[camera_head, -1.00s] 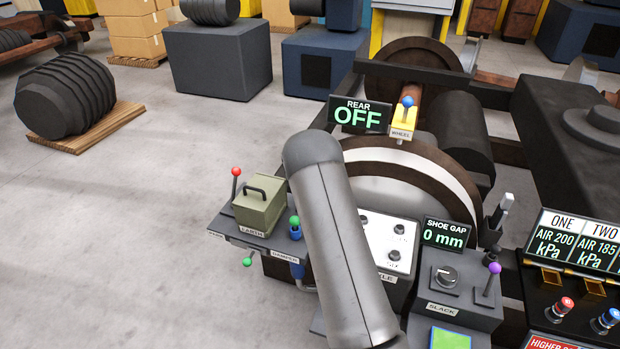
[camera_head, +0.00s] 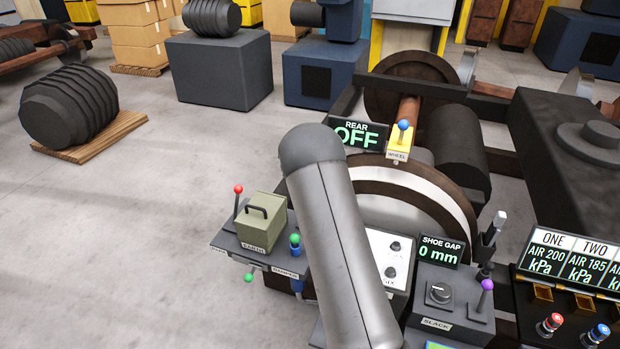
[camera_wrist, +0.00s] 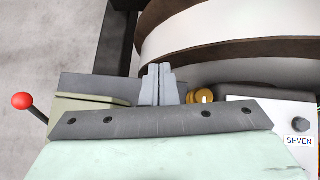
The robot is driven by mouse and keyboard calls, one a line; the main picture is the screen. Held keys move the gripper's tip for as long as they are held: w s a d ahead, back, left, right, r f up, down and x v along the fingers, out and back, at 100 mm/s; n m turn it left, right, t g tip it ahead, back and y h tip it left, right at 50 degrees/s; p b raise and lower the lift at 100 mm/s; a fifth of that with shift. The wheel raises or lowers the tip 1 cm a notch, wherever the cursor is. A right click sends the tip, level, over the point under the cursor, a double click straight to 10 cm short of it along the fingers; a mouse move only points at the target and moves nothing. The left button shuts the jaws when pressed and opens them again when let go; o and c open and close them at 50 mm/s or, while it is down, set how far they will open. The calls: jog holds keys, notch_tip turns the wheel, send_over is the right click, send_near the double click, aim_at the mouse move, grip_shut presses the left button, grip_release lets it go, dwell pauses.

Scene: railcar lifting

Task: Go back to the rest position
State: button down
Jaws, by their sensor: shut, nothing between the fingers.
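My gripper (camera_wrist: 159,82) shows in the wrist view with its two grey fingers together and nothing between them. It is over the dark panel, between a green box at the left and a yellow-brown knob (camera_wrist: 199,96) just right of the fingers. The large wheel (camera_wrist: 235,35) with its white band is beyond the fingertips. In the head view my grey arm link crosses the middle and hides part of the panel and wheel. The gripper itself is hidden there.
The green EARTH box (camera_head: 262,222) and red-knobbed lever (camera_head: 238,190) stand left of my arm. The WHEEL lever (camera_head: 402,135), SHOE GAP display (camera_head: 440,251) and SLACK box (camera_head: 436,296) are at its right. Open floor (camera_head: 130,230) lies left.

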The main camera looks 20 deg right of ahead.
jog(key=s+a+r+m+g, duration=0.3)
jog(key=s+r+m, duration=1.2)
jog(key=s, duration=0.3)
jog(key=s+a+m+g+y, duration=0.1)
jog(key=s+a+m, duration=0.3)
jog(key=s, duration=0.6)
jog(key=s+a+m+g+y, duration=0.1)
jog(key=s+a+m, duration=0.4)
jog(key=s, duration=0.5)
jog(key=s+a+r+m+g+y, duration=0.1)
jog(key=s+a+m, duration=0.4)
jog(key=s, duration=0.5)
jog(key=shift+s+m+g+y, duration=0.3)
jog(key=shift+g+y, duration=0.1)
jog(key=shift+y, duration=0.5)
